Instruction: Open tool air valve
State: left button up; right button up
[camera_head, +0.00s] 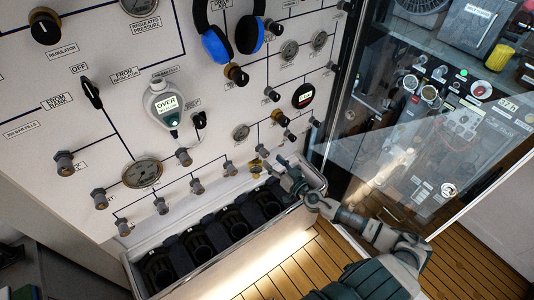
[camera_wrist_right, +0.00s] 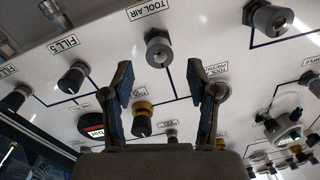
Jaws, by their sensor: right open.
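A knob with a yellow collar and dark tip (camera_wrist_right: 142,115) sits on the panel, framed between my open right fingers in the wrist view. A label above it seems to begin with TOOL, but is too small to read fully. A grey hexagonal fitting (camera_wrist_right: 158,47) stands beside the clear TOOL AIR label (camera_wrist_right: 149,10). My right gripper (camera_wrist_right: 163,80) is open and empty, fingers either side of the knob; contact does not show. In the head view my right gripper (camera_head: 272,172) is at the panel's lower right. My left gripper is not in view.
A round black and red display (camera_head: 303,95) and a gauge (camera_head: 241,132) are near the right gripper. A row of dark holders in a trough (camera_head: 290,213) runs below the panel. A glass door (camera_head: 400,130) stands open at right. Headphones (camera_head: 215,45) hang above.

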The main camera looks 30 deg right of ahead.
aim_at(267, 155)
jog(key=w, duration=0.3)
jog(key=shift+w+a+p, duration=0.25)
jog(key=shift+w+p, duration=0.15)
jog(key=shift+w, duration=0.45)
jog(key=shift+d+f, duration=0.1)
jog(key=shift+d, duration=0.05)
jog(key=shift+a, duration=0.2)
grip_shut()
